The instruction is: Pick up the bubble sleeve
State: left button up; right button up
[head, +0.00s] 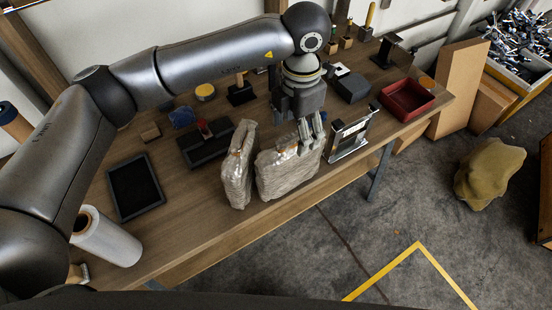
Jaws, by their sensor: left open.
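Two puffy, beige-grey wrapped sleeves stand near the front edge of the wooden table (180,245). The narrow left sleeve (237,172) stands beside the wider right sleeve (287,174); I cannot tell from looks alone which is the bubble sleeve. My left gripper (312,140) reaches down from above to the right sleeve's upper right part, its fingers open and low against it. Whether the fingers touch the sleeve is unclear. The gripper hides part of that sleeve's top. My right gripper is not in view.
A metal-framed stand (350,137) is close on the gripper's right. A red tray (407,98) and dark grey block (352,87) lie beyond. A black tray (135,187) and white roll (106,238) are at left. Open floor lies in front.

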aim_at(298, 139)
pick_arm(q)
jog(key=f, duration=0.3)
jog(key=shift+w+d+f+p, duration=0.1)
jog(key=shift+d+f+p, duration=0.2)
jog(key=shift+p, duration=0.1)
jog(key=shift+a+f, duration=0.1)
jog(key=shift+f, duration=0.1)
jog(key=f, duration=0.1)
jog(key=f+p, duration=0.1)
jog(key=f, duration=0.1)
jog(key=f+p, duration=0.1)
jog(key=shift+w+f, duration=0.15)
jog(key=shift+w, duration=0.1)
jog(key=shift+f, duration=0.35)
jog(key=shift+c, duration=0.3)
jog(key=c, duration=0.9)
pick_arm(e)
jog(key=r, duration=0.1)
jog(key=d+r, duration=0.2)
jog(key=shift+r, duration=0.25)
